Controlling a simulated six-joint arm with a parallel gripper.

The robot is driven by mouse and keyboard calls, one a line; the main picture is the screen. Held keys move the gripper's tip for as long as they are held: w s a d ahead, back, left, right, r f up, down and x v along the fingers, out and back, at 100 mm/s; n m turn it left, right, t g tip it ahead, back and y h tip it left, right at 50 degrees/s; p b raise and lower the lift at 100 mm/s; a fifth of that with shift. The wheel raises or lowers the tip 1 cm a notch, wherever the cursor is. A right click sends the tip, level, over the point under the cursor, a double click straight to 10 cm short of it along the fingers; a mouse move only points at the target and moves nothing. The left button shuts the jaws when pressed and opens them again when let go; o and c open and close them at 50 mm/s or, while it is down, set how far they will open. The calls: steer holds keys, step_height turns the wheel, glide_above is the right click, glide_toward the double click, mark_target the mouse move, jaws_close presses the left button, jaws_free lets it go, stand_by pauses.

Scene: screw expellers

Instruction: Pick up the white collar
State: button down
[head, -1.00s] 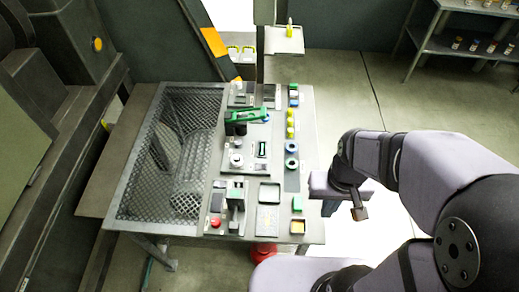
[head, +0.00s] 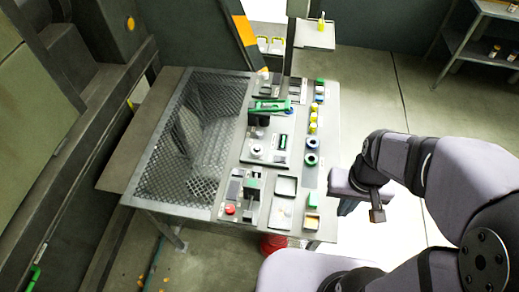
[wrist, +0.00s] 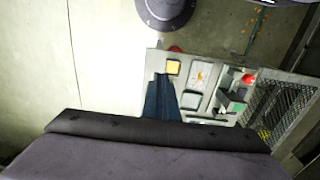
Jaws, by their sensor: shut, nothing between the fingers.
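A small white round piece (head: 257,152), which may be the white collar, sits on the grey panel in the middle of the worktable; it is too small to make out a hole. My gripper (head: 347,207) is off the table's right edge, apart from the piece and holding nothing. In the wrist view my dark blue fingers (wrist: 160,98) are together, pointing toward the table's corner. I cannot make out the white piece in the wrist view.
The worktable has a mesh panel (head: 190,150) on its left. A red object (head: 273,245) is below the front edge.

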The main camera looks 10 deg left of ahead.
stand_by(0.4)
steer(key=c, duration=1.2)
jaws_free()
steer(key=shift+o, duration=0.2)
steer(key=shift+f, duration=0.1)
steer(key=m+t+b, duration=0.5)
steer(key=m+b, duration=2.6)
steer(key=m, duration=0.4)
glide_toward(257, 149)
steer(key=f, duration=0.1)
steer(key=shift+g+y, duration=0.3)
steer(key=shift+w+b+x, duration=0.2)
steer(key=shift+b+x, duration=0.2)
steer(key=shift+x, duration=1.55)
steer(key=shift+w+b+x, duration=0.2)
steer(key=shift+b+x, duration=0.2)
steer(key=shift+x, duration=1.5)
